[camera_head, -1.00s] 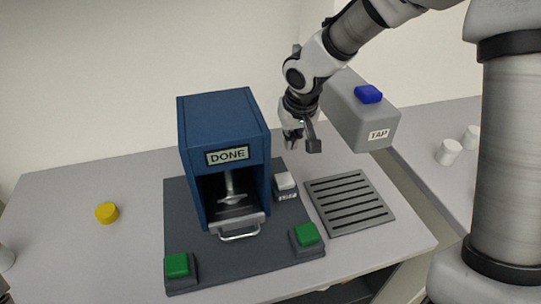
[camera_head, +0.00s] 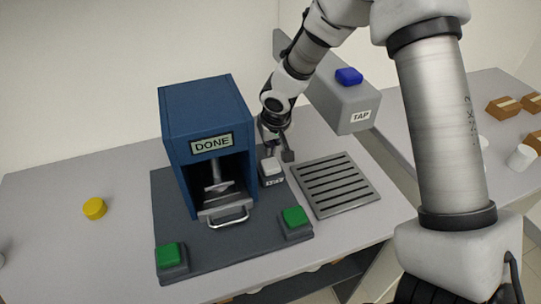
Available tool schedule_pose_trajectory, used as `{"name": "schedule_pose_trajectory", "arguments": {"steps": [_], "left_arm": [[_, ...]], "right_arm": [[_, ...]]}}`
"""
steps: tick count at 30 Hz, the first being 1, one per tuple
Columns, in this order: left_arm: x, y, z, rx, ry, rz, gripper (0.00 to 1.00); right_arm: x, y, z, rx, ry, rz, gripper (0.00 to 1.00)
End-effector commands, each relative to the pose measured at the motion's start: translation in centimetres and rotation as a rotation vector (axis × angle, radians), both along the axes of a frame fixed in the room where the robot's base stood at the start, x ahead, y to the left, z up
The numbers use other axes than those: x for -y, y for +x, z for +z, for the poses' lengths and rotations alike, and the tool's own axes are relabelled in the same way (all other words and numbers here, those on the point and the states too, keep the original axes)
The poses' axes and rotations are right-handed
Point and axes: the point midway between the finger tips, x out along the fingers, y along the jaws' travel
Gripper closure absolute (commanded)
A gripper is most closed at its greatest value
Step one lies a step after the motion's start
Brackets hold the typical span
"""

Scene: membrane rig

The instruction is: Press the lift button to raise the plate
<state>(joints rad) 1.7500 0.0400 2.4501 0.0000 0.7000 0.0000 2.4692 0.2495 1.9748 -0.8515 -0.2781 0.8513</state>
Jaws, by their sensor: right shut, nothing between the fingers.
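The blue rig (camera_head: 203,110) carries a DONE sign (camera_head: 212,143) and stands on a dark base (camera_head: 180,237). Inside its open front are a grey metal stem and a flat plate-like part (camera_head: 217,188), with a handle (camera_head: 230,219) at the front. A white button (camera_head: 270,166) sits on a small dark box right of the rig; its label is too small to read surely. My right gripper (camera_head: 279,153) is shut and empty, just above and behind the white button. I cannot tell whether it touches. My left gripper is not in view.
Green buttons (camera_head: 168,254) (camera_head: 294,216) sit on the base's front corners. A slotted drain (camera_head: 337,184) lies to the right, below a grey TAP box (camera_head: 343,102) with a blue button (camera_head: 348,76). A yellow disc (camera_head: 94,208) lies on the open table at left.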

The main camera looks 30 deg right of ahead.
Motion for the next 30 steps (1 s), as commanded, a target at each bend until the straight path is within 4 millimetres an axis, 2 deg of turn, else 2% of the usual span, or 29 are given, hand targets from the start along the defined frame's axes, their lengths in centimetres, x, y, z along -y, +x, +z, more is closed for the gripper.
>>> {"name": "schedule_pose_trajectory", "arguments": {"steps": [1,6,18,26,30], "left_arm": [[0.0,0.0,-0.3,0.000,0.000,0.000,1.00],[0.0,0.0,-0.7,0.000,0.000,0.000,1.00],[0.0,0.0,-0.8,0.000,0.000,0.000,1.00],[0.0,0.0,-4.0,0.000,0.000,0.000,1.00],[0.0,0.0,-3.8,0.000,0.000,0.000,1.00]], "right_arm": [[0.0,-0.1,-1.2,-0.003,-0.001,0.002,1.00],[0.0,-0.1,-3.4,-0.002,0.000,0.001,1.00],[0.0,-0.1,-3.9,0.000,0.001,0.000,1.00],[0.0,0.0,-6.0,0.002,0.001,-0.001,1.00],[0.0,-0.1,-5.7,0.000,0.000,0.000,1.00]]}}
